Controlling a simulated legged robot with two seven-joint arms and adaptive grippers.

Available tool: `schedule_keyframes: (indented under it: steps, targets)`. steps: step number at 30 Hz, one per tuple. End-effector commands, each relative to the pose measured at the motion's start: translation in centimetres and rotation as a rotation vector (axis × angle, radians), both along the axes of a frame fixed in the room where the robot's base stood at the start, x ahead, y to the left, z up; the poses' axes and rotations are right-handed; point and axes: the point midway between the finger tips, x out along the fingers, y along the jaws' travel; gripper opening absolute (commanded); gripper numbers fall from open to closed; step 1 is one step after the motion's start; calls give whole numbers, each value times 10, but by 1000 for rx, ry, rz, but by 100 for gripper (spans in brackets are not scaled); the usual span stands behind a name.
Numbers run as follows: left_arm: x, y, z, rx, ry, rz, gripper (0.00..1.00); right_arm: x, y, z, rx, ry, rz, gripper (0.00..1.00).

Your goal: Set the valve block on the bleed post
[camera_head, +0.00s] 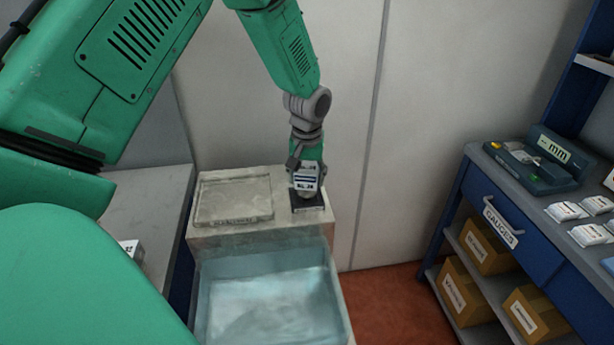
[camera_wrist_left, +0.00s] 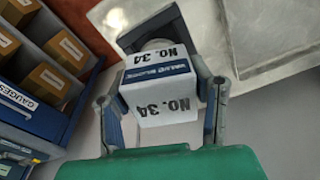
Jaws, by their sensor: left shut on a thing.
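The valve block (camera_head: 307,180) is white with a dark blue band and "NO. 34" print. My left gripper (camera_head: 307,175) is shut on it, above the right part of the pale ledge. In the left wrist view the valve block (camera_wrist_left: 158,88) sits between the two fingers of my left gripper (camera_wrist_left: 162,92). Just below it is a dark square base (camera_head: 308,207), also seen in the left wrist view (camera_wrist_left: 133,40). A pale rounded part, likely the bleed post (camera_wrist_left: 156,44), shows between base and block. The block hides most of it; I cannot tell whether they touch. My right gripper is not in view.
A shallow tray (camera_head: 234,218) lies left of the base on the ledge. A clear-walled basin (camera_head: 222,268) is in front. At right stands a blue gauges bench (camera_head: 520,250) with a green case (camera_head: 537,178), white blocks (camera_head: 566,211) and cartons below. A wall is behind.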

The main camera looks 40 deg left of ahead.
Motion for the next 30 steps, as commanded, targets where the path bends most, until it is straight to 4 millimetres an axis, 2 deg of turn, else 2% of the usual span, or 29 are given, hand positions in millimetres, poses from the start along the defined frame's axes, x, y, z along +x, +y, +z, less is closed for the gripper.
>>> schedule_keyframes:
  steps: [30]
  targets:
    - [1,1,-19,0,-1,1,0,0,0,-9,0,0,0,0]
